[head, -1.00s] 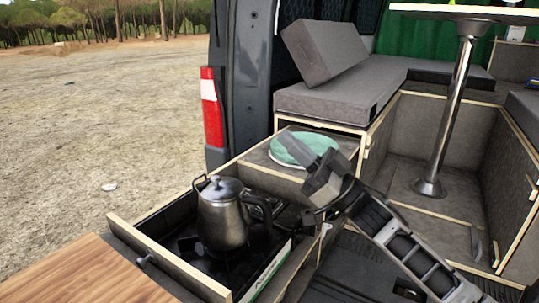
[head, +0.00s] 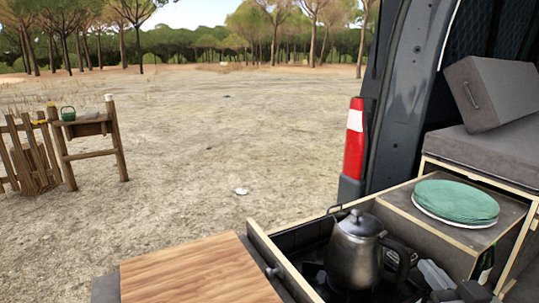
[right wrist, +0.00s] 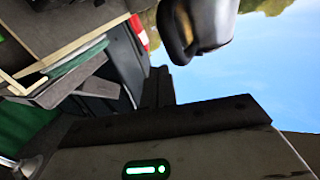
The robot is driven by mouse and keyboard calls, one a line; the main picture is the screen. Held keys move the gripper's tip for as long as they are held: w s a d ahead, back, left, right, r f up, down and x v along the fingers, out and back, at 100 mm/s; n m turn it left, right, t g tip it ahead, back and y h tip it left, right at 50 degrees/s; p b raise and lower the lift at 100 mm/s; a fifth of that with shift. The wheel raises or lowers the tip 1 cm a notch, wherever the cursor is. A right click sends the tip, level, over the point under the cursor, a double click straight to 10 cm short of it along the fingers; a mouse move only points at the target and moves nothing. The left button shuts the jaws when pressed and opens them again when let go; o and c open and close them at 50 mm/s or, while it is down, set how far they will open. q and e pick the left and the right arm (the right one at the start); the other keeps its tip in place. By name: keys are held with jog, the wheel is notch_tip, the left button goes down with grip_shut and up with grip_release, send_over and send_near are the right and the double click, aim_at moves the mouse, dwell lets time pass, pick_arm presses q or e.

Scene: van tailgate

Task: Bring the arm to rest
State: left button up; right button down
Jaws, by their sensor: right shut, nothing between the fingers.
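My right gripper (head: 432,272) shows at the lower right of the head view, partly cut off by the bottom edge. It is shut and empty. It appears just right of the metal kettle (head: 354,252) and below the green plate (head: 457,200); I cannot tell whether it touches anything. The kettle stands upright on the dark stove in the pulled-out drawer. In the right wrist view a dark, shiny rounded shape (right wrist: 200,25) fills the top; it may be the kettle. My left gripper is not in view.
The drawer's wooden front (head: 283,262) and a wooden board (head: 195,275) lie left of the kettle. The van's rear pillar and red tail light (head: 354,140) rise behind. A wooden stand (head: 88,135) is far left. Open ground lies between.

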jog(key=s+a+f+g+h, duration=0.1)
jog(key=s+a+f+g, duration=0.25)
jog(key=f, duration=0.25)
jog(key=s+a+f+g, duration=0.2)
jog(key=s+f+g, duration=0.2)
jog(key=f, duration=0.2)
jog(key=s+a+f+n+g, duration=0.2)
jog(key=s+a+f+g, duration=0.15)
jog(key=s, duration=0.25)
jog(key=s+a+f+n+g, duration=0.1)
jog(key=s+a+f+g, duration=0.1)
jog(key=s+a+g, duration=0.3)
jog(key=w+a+f+t+y, duration=0.3)
jog(key=w+f+t, duration=0.1)
jog(key=f+t, duration=0.4)
jog(key=shift+w+a+n, duration=0.15)
jog(key=shift+a+n, duration=0.1)
jog(key=shift+n, duration=0.15)
jog(key=shift+f, duration=0.15)
